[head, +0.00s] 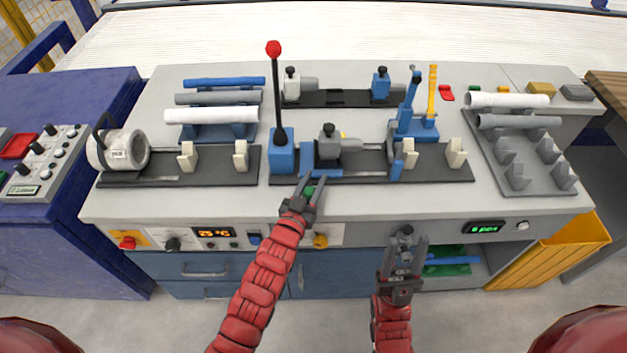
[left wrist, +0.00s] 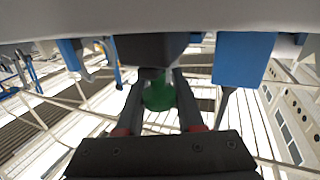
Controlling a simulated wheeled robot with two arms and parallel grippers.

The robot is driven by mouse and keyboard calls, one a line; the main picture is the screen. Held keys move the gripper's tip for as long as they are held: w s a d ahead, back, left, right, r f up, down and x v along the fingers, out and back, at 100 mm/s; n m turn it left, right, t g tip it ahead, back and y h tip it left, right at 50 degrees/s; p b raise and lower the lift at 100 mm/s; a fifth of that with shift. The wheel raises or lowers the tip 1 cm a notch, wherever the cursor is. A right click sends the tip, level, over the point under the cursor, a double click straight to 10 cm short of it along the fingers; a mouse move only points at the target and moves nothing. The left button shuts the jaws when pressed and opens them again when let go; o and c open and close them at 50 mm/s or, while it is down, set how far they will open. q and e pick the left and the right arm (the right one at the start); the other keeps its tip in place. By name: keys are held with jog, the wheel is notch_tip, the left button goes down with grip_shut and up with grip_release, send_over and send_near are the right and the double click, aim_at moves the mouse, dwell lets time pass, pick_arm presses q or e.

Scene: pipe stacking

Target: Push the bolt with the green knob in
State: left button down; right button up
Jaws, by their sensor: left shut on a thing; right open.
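The green knob (head: 309,190) of the bolt sits at the front edge of the dark fixture plate in the middle of the bench. In the left wrist view the green knob (left wrist: 159,95) is between the two fingers. My left gripper (head: 311,188) is shut on it. The bolt's shaft is mostly hidden by the fingers and the fixture. My right gripper (head: 404,250) is open and empty, in front of the bench and below its top edge.
A blue block with a red-tipped lever (head: 282,150) stands just left of the knob. A grey clamp block (head: 328,138) and blue bars (head: 322,173) are behind it. White pipes (head: 211,115) lie on racks.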

pick_arm(q)
jog(key=shift+w+b, duration=0.65)
jog(key=shift+w, duration=0.85)
jog(key=shift+s, duration=0.1)
jog(key=c, duration=1)
grip_release()
jog(key=o, duration=0.5)
jog(key=shift+c, duration=0.2)
jog(key=b+v, duration=0.2)
jog(key=v, duration=1.5)
